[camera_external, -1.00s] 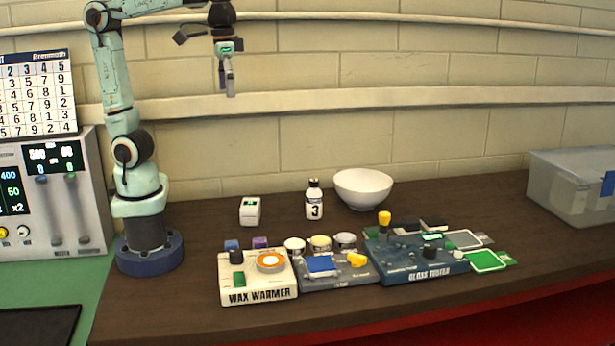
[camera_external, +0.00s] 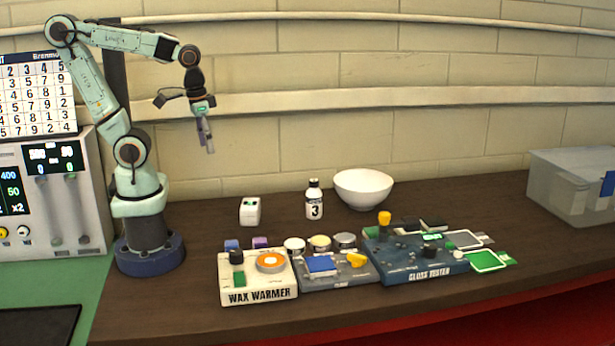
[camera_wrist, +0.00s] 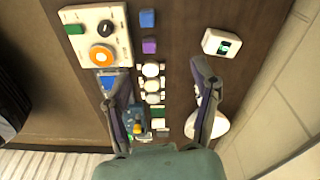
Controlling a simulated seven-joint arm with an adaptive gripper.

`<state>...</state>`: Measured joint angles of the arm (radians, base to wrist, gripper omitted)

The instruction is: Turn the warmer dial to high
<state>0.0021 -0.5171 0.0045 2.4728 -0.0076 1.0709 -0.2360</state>
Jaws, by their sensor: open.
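The wax warmer (camera_external: 258,283) is a cream box with black lettering at the front of the bench. A black dial (camera_external: 236,257) stands at its back left, with a green switch (camera_external: 239,279) in front and an orange-ringed pot (camera_external: 270,262) to the right. In the wrist view the warmer (camera_wrist: 87,19) lies at the top left, with its black dial (camera_wrist: 106,28) in plain sight. The dial's setting is too small to read. My gripper (camera_external: 207,150) is open and empty, well above the bench and behind the warmer; its fingers also show in the wrist view (camera_wrist: 163,100).
Blue and purple blocks (camera_external: 260,242) and several round tins (camera_external: 319,242) sit behind the devices. The gloss tester (camera_external: 422,270) is at the right. A numbered bottle (camera_external: 314,200), white box (camera_external: 250,211) and white bowl (camera_external: 363,188) stand farther back. Bench left of the warmer is clear.

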